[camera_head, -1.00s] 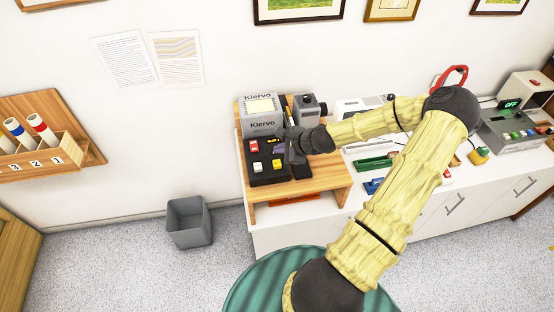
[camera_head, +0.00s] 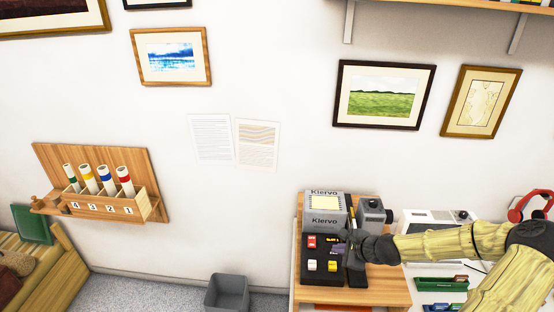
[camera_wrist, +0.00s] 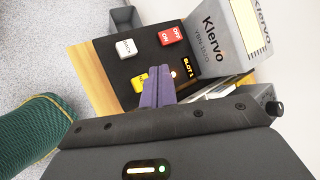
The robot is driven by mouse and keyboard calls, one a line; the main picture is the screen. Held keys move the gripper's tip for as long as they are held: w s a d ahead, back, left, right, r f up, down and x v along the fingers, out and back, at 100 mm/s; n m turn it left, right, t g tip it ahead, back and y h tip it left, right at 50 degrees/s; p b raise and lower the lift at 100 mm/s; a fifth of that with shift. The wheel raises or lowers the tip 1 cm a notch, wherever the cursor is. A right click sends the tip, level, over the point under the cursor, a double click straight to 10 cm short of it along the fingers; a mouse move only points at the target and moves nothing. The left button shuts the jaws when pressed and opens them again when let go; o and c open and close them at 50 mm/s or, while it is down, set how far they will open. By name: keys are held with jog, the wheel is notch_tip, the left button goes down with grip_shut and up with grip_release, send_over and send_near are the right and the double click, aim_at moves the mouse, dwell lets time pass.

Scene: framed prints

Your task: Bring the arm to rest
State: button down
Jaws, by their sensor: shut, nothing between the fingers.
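My arm (camera_head: 440,245) reaches in from the right in the head view, covered in a yellow bark-like pattern with dark joints. My gripper (camera_head: 348,246) is over the right side of a black button panel (camera_head: 310,268). In the wrist view the gripper's purple fingers (camera_wrist: 156,92) are shut with nothing between them, in front of the panel, and hide part of a yellow button (camera_wrist: 139,79). Whether the fingertips touch the panel cannot be told. A red ON/OFF switch (camera_wrist: 171,36), a white button (camera_wrist: 125,48) and a lit SLOT 1 display (camera_wrist: 187,67) show on the panel.
The grey Klervo machine (camera_head: 325,212) stands behind the panel on a wooden stand (camera_head: 395,290). A grey bin (camera_head: 227,293) is on the floor to the left. A wall rack (camera_head: 110,203) holds several numbered tubes. Framed prints such as the green landscape (camera_head: 383,96) hang above.

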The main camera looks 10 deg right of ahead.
jog(key=a+n, duration=0.1)
jog(key=a, duration=0.1)
jog(key=s+a+f+n+g+b, duration=0.1)
jog(key=n, duration=0.1)
jog(key=s+a+n+g, duration=0.1)
jog(key=a, duration=0.1)
jog(key=shift+s+a+f+n+b, duration=0.2)
jog(key=shift+a+f+n+b, duration=0.15)
jog(key=shift+f+n, duration=0.05)
jog(key=s+a+r+n+g+h+b, duration=0.1)
jog(key=s+a+r+n+h+b, duration=0.1)
jog(key=s+n, duration=0.5)
jog(key=s+a+r+n+g+h+b, duration=0.2)
jog(key=s+a+r+n+b, duration=0.2)
jog(key=s+a+r+n, duration=0.2)
jog(key=s+a+n, duration=0.2)
jog(key=n, duration=0.2)
jog(key=shift+s+a+r+g, duration=0.15)
jog(key=shift+r+g, duration=0.15)
jog(key=shift+r, duration=0.1)
